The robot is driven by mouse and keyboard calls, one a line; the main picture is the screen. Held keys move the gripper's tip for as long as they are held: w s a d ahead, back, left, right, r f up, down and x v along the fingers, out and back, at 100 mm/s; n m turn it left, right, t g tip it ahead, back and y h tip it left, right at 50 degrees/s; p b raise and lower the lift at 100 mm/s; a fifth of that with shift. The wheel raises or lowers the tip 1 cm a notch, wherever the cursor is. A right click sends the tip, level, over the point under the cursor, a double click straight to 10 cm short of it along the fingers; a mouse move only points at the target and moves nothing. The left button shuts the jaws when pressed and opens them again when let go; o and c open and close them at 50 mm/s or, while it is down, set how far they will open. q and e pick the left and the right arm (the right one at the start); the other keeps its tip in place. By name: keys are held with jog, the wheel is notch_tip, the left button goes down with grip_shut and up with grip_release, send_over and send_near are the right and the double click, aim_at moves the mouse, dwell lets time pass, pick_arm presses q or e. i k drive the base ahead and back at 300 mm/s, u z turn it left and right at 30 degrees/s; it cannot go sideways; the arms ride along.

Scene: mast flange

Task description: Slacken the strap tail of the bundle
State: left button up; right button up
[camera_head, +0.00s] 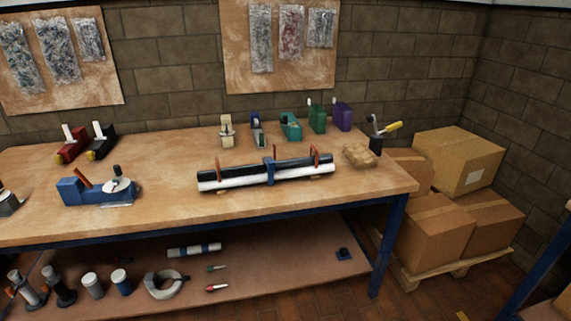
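The bundle (232,174) lies lengthwise near the middle of the workbench, made of a dark rod and a white rod side by side. A blue strap or clamp (268,174) wraps its middle, and a thin reddish-brown piece (275,152) stands up there. Which of these is the strap tail is too small to tell. Neither of my grippers is in view, and nothing touches the bundle from above.
The wooden workbench (150,159) has clear room in front of the bundle. A blue tool (85,192) stands to the left, several coloured tools behind, and a tan block (359,156) to the right. Cardboard boxes (459,160) stand right of the bench. A lower shelf (300,270) holds loose parts.

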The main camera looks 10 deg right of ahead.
aim_at(270, 163)
jog(key=z, duration=0.65)
jog(key=i, duration=1.6)
jog(key=u, duration=0.7)
